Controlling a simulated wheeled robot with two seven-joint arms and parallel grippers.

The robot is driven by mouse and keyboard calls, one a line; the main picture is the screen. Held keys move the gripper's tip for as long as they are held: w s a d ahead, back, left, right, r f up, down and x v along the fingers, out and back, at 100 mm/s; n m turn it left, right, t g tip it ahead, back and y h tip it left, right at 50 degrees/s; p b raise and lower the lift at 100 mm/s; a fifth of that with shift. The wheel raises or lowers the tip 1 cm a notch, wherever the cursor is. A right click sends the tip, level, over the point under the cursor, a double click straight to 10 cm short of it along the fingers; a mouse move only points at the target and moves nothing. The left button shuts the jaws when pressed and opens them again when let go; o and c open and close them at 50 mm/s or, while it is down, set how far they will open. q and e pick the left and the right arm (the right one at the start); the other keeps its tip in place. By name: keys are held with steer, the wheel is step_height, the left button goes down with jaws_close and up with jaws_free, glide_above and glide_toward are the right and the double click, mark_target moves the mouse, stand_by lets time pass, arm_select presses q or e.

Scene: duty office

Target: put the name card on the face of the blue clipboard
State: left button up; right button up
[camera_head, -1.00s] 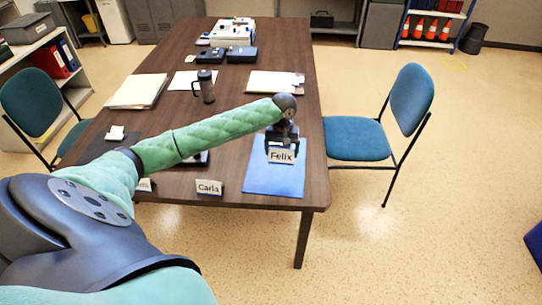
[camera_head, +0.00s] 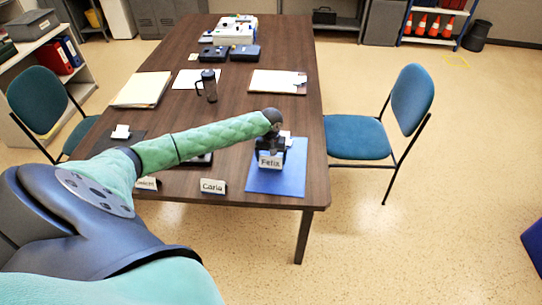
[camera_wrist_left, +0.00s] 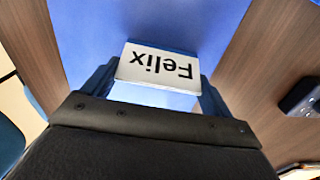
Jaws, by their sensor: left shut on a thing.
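The white name card reading "Felix" (camera_head: 270,162) is held in my left gripper (camera_head: 271,152), over the blue clipboard (camera_head: 290,184) at the table's near right corner. In the left wrist view the name card (camera_wrist_left: 158,66) sits between the two dark blue fingers of the left gripper (camera_wrist_left: 157,82), with the blue clipboard face (camera_wrist_left: 150,20) behind it. The card looks tilted. I cannot tell whether its lower edge touches the clipboard. The gripper hides part of the clipboard's far end. My right gripper is out of view.
A "Carla" card (camera_head: 213,186) stands left of the clipboard, with another card (camera_head: 146,183) partly hidden by my arm. A blue chair (camera_head: 361,138) stands at right.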

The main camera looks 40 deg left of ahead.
arm_select(q)
steer(key=o, duration=0.8)
steer(key=shift+f, duration=0.1)
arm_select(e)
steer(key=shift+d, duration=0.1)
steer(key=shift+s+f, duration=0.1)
arm_select(q)
steer(key=shift+r, duration=0.35)
step_height(320, 180, up, 10)
steer(key=b, duration=0.3)
steer(key=shift+f, duration=0.1)
steer(key=shift+r, duration=0.9)
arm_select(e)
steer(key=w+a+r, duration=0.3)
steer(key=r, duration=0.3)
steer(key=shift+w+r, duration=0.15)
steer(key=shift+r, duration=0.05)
